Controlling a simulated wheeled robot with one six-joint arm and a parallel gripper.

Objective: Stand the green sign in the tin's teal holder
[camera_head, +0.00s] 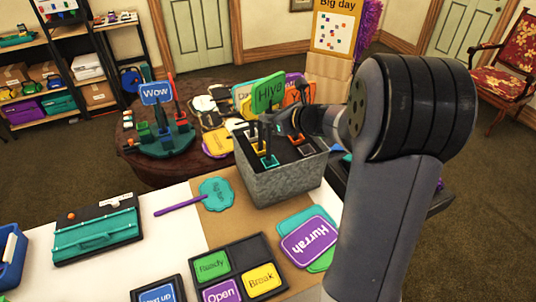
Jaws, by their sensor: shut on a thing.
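The green sign (269,91), lettered "Hiya", stands upright with a slight tilt above the grey metal tin (285,184). My gripper (275,122) reaches in from the right, just below the sign board, and is shut on the sign's stick. Dark upright parts rise between the sign and the holders. I cannot tell whether the stick's lower end is inside the teal holder or above it.
A round dark table behind carries a blue "Wow" sign (157,93) on a teal stand and several other signs. On the white table are a teal paddle sign (216,192), a dark tray (210,266) of word plates and a purple "Hurrah" sign (309,241).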

